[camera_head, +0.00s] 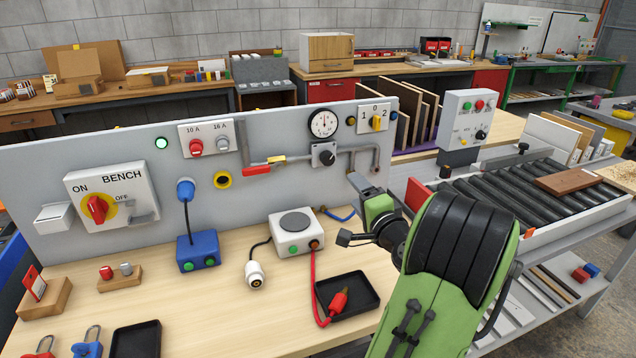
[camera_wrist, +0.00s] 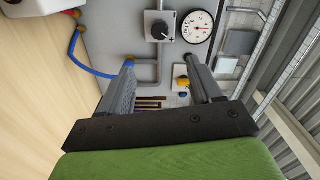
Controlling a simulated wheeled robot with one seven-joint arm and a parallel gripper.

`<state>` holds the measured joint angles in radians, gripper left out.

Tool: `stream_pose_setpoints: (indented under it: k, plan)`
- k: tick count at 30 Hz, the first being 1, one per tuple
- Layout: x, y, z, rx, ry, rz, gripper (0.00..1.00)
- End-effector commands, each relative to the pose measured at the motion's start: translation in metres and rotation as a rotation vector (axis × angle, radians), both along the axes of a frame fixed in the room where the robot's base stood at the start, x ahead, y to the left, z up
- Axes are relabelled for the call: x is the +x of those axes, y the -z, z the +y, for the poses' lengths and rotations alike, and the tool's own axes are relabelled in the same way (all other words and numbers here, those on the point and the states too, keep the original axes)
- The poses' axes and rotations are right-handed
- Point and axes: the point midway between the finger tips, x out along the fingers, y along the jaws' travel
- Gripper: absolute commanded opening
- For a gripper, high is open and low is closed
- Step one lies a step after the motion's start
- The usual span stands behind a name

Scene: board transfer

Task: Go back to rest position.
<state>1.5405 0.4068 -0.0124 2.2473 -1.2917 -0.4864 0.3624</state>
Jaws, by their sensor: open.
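My gripper (camera_head: 362,184) is raised in front of the right part of the grey panel (camera_head: 300,192), above the bench top. In the wrist view my gripper (camera_wrist: 160,66) shows two dark fingers spread apart, with nothing between them but the panel behind. The green arm fills the lower right of the head view and hides part of the bench's right side. The wrist view also shows a round gauge (camera_wrist: 197,27), a black knob (camera_wrist: 160,29) and a blue hose (camera_wrist: 92,68) near the fingers.
The wooden bench top (camera_head: 225,310) holds a white box with a round plate (camera_head: 296,232), a blue box (camera_head: 198,252), a white plug (camera_head: 255,275) and a black tray (camera_head: 365,298) with a red plug. A roller conveyor (camera_head: 500,192) stands at right.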

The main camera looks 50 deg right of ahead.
Motion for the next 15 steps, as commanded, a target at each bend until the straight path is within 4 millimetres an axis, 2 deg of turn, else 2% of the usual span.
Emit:
stream_pose_setpoints:
  k: [8, 10, 11, 13, 14, 15]
  plan:
    - [0.001, 0.000, 0.001, -0.002, -0.004, 0.003, 0.64]
    - [0.013, -0.004, 0.013, -0.018, -0.041, 0.032, 0.64]
    - [0.022, -0.007, 0.023, -0.031, -0.075, 0.059, 0.64]
    - [0.051, -0.014, 0.061, -0.089, -0.190, 0.159, 0.64]
    - [0.064, -0.017, 0.084, -0.123, -0.253, 0.214, 0.64]
    - [0.080, -0.021, 0.117, -0.174, -0.344, 0.297, 0.64]
